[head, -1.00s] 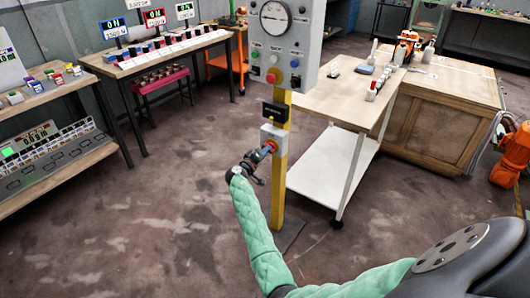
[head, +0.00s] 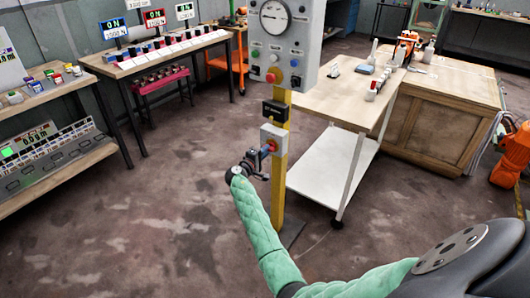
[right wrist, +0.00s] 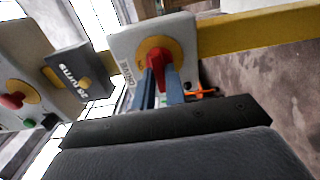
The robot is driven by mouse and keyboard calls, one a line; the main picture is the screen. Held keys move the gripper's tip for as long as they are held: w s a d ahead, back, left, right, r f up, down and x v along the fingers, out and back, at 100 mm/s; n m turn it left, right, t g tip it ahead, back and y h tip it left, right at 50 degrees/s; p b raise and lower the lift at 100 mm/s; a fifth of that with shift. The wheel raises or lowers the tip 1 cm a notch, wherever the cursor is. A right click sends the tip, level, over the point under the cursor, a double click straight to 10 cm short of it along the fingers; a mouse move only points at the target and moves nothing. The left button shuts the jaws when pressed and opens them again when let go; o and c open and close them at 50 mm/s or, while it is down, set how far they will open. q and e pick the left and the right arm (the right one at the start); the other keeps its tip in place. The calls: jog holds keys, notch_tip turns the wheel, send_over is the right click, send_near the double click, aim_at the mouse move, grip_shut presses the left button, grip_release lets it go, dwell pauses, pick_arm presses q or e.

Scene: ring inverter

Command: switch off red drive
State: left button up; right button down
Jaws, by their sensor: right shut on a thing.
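A red rotary handle on a yellow collar sticks out of a small grey switch box (head: 266,132) on the yellow post. In the right wrist view the red handle (right wrist: 155,62) sits between the two blue fingers of my right gripper (right wrist: 160,88), which is shut on it. The grey box (right wrist: 125,48) carries a label that seems to read "DRIVE". In the head view my right gripper (head: 264,155) reaches the box from its lower left and hides most of the handle. My left gripper is not in view.
A black counter plate (head: 275,112) is above the box. A grey panel (head: 290,52) with a gauge and a red button tops the yellow post (head: 280,195). A white trolley (head: 325,170) stands close on the right. Floor to the left is open.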

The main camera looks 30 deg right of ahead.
dwell(0.3)
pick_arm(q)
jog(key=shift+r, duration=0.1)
pick_arm(e)
jog(key=c, duration=1.4)
grip_release()
jog(key=shift+c, duration=0.2)
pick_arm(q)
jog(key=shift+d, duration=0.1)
pick_arm(e)
jog(key=shift+a, duration=0.1)
pick_arm(q)
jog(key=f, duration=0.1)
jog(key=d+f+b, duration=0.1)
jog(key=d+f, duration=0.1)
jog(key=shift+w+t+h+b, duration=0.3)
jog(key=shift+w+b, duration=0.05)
jog(key=shift+b, duration=0.05)
pick_arm(e)
jog(key=v, duration=0.7)
jog(key=shift+a, duration=0.35)
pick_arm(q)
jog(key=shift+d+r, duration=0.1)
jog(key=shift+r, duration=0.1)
pick_arm(e)
jog(key=shift+s, duration=0.1)
